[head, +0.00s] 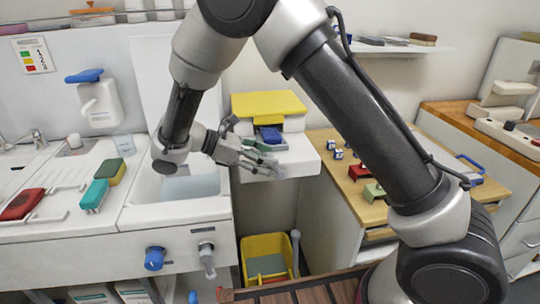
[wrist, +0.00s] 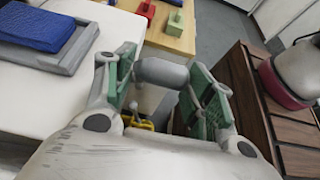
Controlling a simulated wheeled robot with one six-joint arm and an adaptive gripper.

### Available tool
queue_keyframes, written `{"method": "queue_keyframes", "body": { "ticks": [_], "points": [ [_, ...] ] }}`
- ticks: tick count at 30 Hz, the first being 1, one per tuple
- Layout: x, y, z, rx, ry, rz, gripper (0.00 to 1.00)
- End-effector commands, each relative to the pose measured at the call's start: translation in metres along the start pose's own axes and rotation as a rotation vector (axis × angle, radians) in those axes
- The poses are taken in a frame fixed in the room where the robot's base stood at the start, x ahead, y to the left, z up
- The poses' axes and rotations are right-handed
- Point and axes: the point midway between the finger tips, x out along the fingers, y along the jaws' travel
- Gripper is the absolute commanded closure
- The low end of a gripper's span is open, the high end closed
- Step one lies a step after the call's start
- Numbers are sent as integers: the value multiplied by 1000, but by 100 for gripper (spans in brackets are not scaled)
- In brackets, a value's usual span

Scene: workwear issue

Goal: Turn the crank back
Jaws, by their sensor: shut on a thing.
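My gripper (head: 272,165) reaches in from the left in the head view, at the edge of the white counter with the blue cloth. In the wrist view my gripper (wrist: 168,88) has its two green-padded fingers on either side of a grey rounded handle (wrist: 160,73), which looks like the crank's grip. The fingers are shut on this handle near their tips. The rest of the crank is mostly hidden behind my gripper, and I cannot tell its angle. In the head view the handle cannot be told apart from the fingers.
A folded blue cloth (wrist: 38,28) lies in a grey tray beside my gripper. A yellow bin (head: 247,249) stands on the floor below. A wooden worktop (head: 345,176) with red and green blocks is to the right. A sink basin (head: 190,186) is to the left.

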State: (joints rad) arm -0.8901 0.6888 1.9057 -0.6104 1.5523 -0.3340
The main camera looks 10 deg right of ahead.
Motion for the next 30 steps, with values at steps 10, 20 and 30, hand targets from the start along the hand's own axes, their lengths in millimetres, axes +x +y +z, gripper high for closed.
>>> {"method": "queue_keyframes", "body": {
  "ticks": [10, 20, 30],
  "points": [
    [-8, -6, -30, -7, 2, -15, 89],
    [-10, -6, -48, -7, 6, -14, 89],
    [-10, -6, -54, -10, 6, -13, 89]
  ]
}}
